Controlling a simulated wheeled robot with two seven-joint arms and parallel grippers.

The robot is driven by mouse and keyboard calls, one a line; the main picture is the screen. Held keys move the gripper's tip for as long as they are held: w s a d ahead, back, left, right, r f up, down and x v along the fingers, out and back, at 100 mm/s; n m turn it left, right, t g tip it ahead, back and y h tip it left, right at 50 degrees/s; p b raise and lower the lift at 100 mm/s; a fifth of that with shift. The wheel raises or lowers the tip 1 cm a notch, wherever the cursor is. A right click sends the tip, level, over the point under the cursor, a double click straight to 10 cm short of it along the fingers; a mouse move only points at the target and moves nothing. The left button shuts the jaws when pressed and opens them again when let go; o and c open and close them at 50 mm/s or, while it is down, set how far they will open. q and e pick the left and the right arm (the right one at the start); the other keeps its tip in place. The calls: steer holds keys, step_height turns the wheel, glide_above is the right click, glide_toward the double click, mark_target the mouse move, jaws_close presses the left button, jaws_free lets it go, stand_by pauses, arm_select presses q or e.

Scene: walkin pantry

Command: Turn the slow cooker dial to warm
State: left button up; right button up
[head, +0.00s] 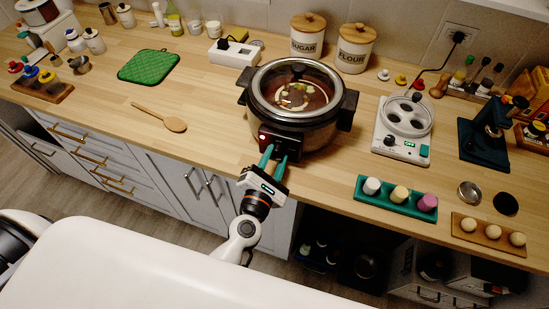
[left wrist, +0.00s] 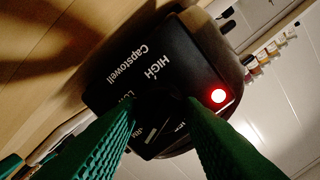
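The slow cooker (head: 312,138) is a dark, glass-lidded pot on the wooden counter, with food showing through its lid. Its black control panel (left wrist: 120,65) carries the words HIGH and Capstowell and a lit red light (left wrist: 219,96); other lettering is partly covered. The dial (left wrist: 165,108) is a dark shape between my fingertips, hard to make out against the black panel. My left gripper (head: 273,156) is at the front of the cooker. Its green fingers are apart, one on each side of the dial; whether they touch it cannot be told. My right gripper is not in view.
A wooden spoon (head: 174,124) and a green pot holder (head: 149,66) lie left on the counter. A white device (head: 403,128) and a green tray (head: 393,199) with several cylinders stand to the right. Sugar (head: 307,37) and flour (head: 354,49) canisters stand behind. Cabinets are below.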

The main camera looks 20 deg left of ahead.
arm_select(q)
steer(key=o, duration=0.4)
steer(key=shift+c, duration=0.2)
steer(key=shift+s+f, duration=0.15)
steer(key=shift+s, duration=0.25)
steer(key=s+b, duration=0.4)
steer(key=s, duration=0.7)
steer(key=shift+s, duration=0.1)
